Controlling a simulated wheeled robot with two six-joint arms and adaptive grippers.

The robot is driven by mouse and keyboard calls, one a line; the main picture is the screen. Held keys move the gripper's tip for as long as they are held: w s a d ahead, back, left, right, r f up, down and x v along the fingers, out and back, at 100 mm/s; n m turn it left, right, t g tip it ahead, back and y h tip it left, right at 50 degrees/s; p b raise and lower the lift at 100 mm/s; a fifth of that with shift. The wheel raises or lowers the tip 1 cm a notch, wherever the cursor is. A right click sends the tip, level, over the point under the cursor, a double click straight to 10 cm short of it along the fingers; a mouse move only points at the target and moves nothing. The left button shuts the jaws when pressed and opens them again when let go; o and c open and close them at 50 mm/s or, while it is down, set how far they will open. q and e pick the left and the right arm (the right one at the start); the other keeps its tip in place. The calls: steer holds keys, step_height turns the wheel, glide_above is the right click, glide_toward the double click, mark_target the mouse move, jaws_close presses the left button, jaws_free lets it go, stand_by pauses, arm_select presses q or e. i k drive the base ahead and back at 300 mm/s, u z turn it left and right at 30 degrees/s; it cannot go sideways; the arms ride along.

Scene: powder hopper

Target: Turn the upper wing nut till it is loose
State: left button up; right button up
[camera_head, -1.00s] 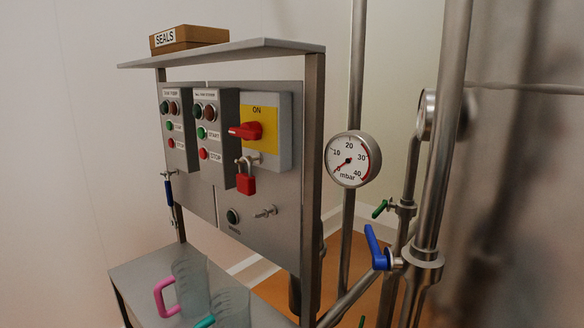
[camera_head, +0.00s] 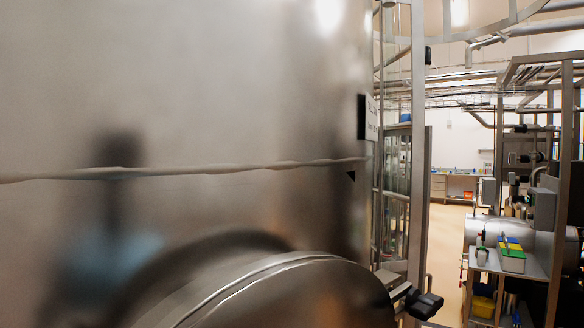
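Neither of my grippers is in view. A large brushed steel vessel (camera_head: 200,90) fills the left and middle of the head view. A round steel cover (camera_head: 290,298) with a thick rim shows at the bottom, and its lower part is cut off by the picture edge. At its right edge sits a black knob-like part (camera_head: 424,303) on a metal fitting. I cannot tell whether this is a wing nut, and no upper wing nut can be made out clearly.
A steel post (camera_head: 417,150) stands right of the vessel. Beyond it is open tan floor (camera_head: 447,240).

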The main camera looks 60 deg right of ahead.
mark_target(420, 308)
steer(key=z, duration=2.65)
